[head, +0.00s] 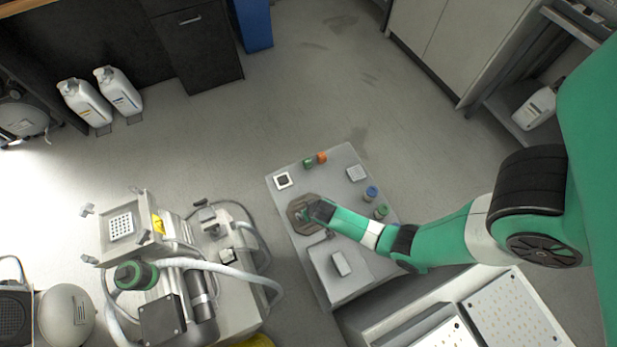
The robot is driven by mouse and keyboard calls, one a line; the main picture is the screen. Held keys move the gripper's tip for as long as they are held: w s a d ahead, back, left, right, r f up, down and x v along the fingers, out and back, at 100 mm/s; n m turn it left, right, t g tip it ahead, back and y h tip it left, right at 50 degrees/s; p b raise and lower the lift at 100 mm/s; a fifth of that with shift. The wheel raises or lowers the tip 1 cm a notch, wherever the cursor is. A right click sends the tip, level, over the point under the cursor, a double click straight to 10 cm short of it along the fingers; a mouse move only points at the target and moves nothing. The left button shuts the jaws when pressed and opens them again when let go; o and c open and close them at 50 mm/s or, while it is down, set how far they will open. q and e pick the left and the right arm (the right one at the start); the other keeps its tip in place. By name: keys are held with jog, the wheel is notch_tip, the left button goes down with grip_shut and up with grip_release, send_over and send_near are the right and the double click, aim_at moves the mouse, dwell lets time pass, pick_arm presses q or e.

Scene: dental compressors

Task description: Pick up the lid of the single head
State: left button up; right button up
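A flat brown-grey piece with an angular outline, possibly the lid (295,204), lies on the grey table (330,178) near its left edge. My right gripper (308,213) is over this piece, and the arm hides part of it. The fingers are too small and dark to tell whether they are open or shut, or touching it. The compressor (165,270) with pale hoses stands on the floor to the left of the table. I cannot tell which part of it is the single head. My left gripper is not in view.
The table also holds an orange and green part (315,160), a blue-topped part (371,192), a green part (381,211) and a small white box (341,264). A white perforated panel unit (512,310) stands at lower right. The floor behind the table is clear.

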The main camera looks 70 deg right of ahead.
grip_shut()
dwell(0.5)
notch_tip(320, 180, up, 10)
jog(key=p, duration=1)
jog(key=shift+r, duration=0.15)
